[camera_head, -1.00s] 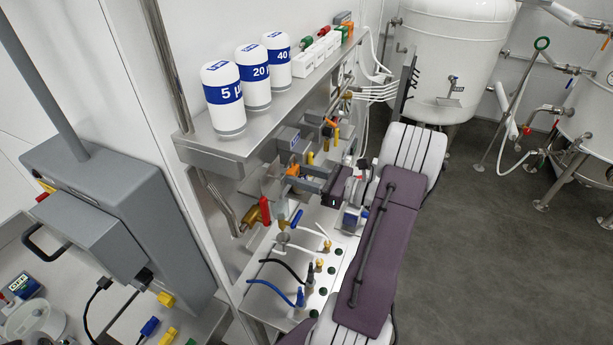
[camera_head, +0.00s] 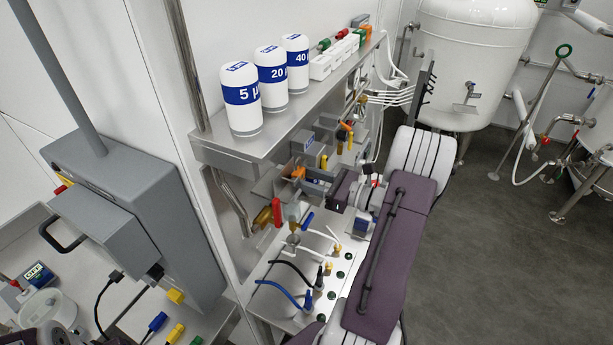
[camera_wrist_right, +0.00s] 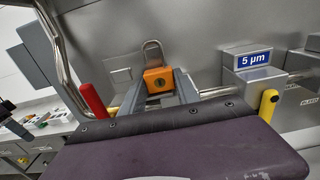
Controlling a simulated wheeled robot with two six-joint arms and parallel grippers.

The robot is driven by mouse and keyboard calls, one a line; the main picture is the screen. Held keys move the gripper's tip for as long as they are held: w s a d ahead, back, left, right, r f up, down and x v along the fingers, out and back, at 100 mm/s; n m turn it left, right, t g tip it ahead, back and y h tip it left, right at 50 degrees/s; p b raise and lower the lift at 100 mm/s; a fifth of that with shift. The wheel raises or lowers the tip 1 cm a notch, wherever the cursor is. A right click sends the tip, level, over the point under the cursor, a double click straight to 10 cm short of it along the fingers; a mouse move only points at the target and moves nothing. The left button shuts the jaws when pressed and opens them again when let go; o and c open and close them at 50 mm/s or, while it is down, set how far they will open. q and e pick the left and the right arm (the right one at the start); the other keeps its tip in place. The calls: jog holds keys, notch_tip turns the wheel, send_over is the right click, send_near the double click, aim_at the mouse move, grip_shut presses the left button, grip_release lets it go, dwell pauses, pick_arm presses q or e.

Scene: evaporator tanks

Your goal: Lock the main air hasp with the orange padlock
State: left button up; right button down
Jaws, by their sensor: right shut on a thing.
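The orange padlock (camera_wrist_right: 158,80) shows in the right wrist view, upright with its metal shackle (camera_wrist_right: 152,52) pointing up. My right gripper (camera_wrist_right: 161,91) is shut on its body. In the head view the padlock (camera_head: 298,173) is a small orange patch at the tip of my right gripper (camera_head: 305,178), in front of the steel panel under the shelf. A small plate (camera_wrist_right: 119,76) stands on the panel just left of the padlock, apart from it in the picture. I cannot tell whether it belongs to the main air hasp.
A red valve handle (camera_wrist_right: 93,101) is left of the gripper and a yellow handle (camera_wrist_right: 269,105) right, by the 5 µm label (camera_wrist_right: 254,60). The shelf (camera_head: 226,150) with filter bottles overhangs the panel. Hoses (camera_head: 280,290) lie below. Open floor (camera_head: 490,260) is at right.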

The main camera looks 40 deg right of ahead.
jog(key=shift+s+a, duration=0.35)
jog(key=shift+a, duration=0.3)
jog(key=shift+s+a, duration=0.35)
jog(key=shift+a, duration=0.35)
jog(key=shift+s+a, duration=0.35)
jog(key=shift+a, duration=0.3)
jog(key=shift+f, duration=0.1)
jog(key=c, duration=0.8)
grip_release()
jog(key=v, duration=0.6)
